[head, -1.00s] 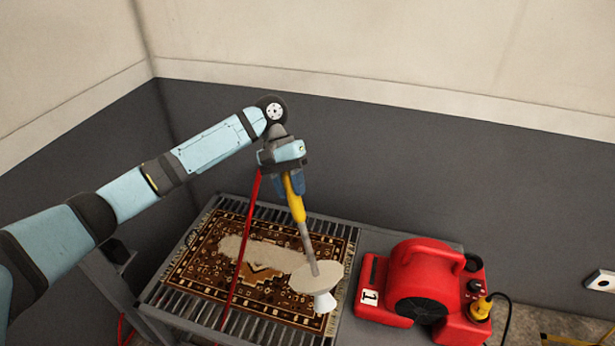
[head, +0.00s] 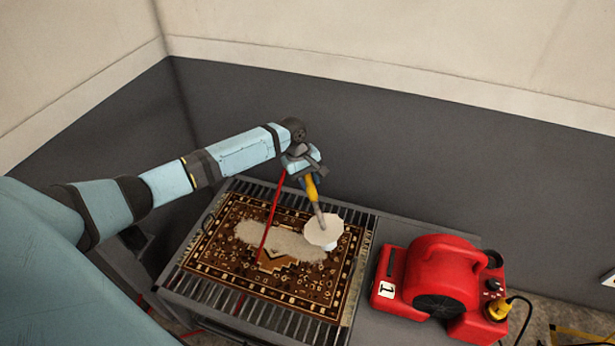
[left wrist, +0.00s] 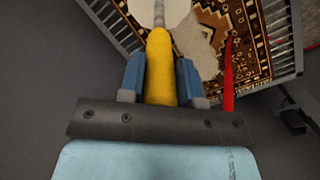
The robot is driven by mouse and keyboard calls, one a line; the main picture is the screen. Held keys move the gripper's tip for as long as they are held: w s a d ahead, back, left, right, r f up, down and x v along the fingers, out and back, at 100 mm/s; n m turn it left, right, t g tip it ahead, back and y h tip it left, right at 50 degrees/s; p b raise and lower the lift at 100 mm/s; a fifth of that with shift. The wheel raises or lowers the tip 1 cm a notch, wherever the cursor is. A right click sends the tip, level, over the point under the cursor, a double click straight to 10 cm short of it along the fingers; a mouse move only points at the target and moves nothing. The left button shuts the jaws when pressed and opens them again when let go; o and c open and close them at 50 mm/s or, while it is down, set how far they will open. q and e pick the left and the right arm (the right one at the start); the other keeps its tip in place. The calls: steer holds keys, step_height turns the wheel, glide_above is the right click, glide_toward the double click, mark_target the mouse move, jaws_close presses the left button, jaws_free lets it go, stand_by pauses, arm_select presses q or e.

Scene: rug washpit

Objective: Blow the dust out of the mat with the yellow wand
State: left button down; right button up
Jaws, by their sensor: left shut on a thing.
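The patterned brown mat (head: 225,262) lies flat on a slatted grey grate. A pale patch of dust (head: 287,240) covers part of its middle. My left gripper (head: 308,178) is shut on the yellow wand (head: 312,190), which points down over the far right part of the mat. The wand also shows between the blue fingers in the left wrist view (left wrist: 161,70). A whitish disc-shaped guard (head: 322,229) near the wand's tip hides the tip and some mat beneath. A red hose (head: 269,228) hangs across the mat. My right gripper is not in view.
A red blower (head: 438,277) marked 1 stands right of the grate (head: 366,240), with a yellow plug (head: 497,309) and black cable. Grey and cream walls (head: 400,130) close in the back and left.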

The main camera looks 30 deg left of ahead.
arm_select(q)
steer(key=shift+a+f+b, duration=0.2)
steer(key=shift+f+b, duration=0.35)
steer(key=shift+f, duration=0.1)
step_height(320, 180, down, 4)
steer(key=b, duration=0.5)
steer(key=shift+r, duration=0.2)
steer(key=shift+f+b, duration=0.25)
steer(key=shift+b, duration=0.15)
steer(key=shift+r, duration=0.1)
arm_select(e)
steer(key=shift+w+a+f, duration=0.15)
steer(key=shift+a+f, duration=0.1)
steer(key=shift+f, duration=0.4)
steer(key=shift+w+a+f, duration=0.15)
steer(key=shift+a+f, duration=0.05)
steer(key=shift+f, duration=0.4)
